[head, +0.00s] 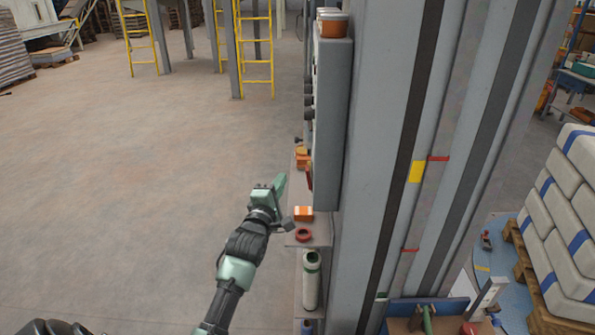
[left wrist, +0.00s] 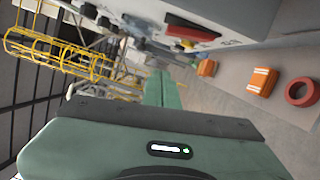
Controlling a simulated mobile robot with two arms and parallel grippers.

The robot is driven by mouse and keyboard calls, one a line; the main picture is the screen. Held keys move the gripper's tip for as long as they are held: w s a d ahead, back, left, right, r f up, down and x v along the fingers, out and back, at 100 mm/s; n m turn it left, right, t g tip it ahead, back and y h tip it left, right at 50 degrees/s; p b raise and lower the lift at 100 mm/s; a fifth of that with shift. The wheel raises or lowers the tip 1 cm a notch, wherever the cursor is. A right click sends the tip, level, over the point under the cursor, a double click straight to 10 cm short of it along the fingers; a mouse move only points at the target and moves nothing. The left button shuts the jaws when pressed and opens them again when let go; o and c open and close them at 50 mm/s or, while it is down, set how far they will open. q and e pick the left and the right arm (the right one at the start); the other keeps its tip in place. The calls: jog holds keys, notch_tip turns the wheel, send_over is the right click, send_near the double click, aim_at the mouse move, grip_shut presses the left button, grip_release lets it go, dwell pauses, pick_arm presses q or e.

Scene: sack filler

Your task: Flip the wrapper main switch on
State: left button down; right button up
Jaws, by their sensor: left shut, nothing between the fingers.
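The grey control cabinet (head: 333,110) is mounted on the side of the big grey column, and its front face is seen nearly edge-on in the head view. A red switch handle (head: 309,178) sticks out low on that face. In the left wrist view the red handle (left wrist: 190,32) shows larger, at the top on the light panel. My left gripper (head: 281,181) is shut and empty, just left of the handle and apart from it. Its closed green fingers (left wrist: 161,90) point ahead, below the handle in the wrist picture. My right gripper is not in view.
A narrow shelf (head: 308,237) below the cabinet holds an orange-and-white box (head: 303,213) and a red ring (head: 304,234). A white roll (head: 311,280) stands lower down. Stacked sacks (head: 570,180) are at the right. The floor left of my arm is clear.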

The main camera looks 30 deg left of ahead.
aim_at(309, 177)
pick_arm(q)
jog(key=w+d, duration=0.1)
jog(key=w+p, duration=0.1)
jog(key=w, duration=0.1)
jog(key=w+d+r+p, duration=0.1)
jog(key=shift+w+d, duration=0.3)
jog(key=shift+f, duration=0.1)
jog(key=shift+w, duration=0.1)
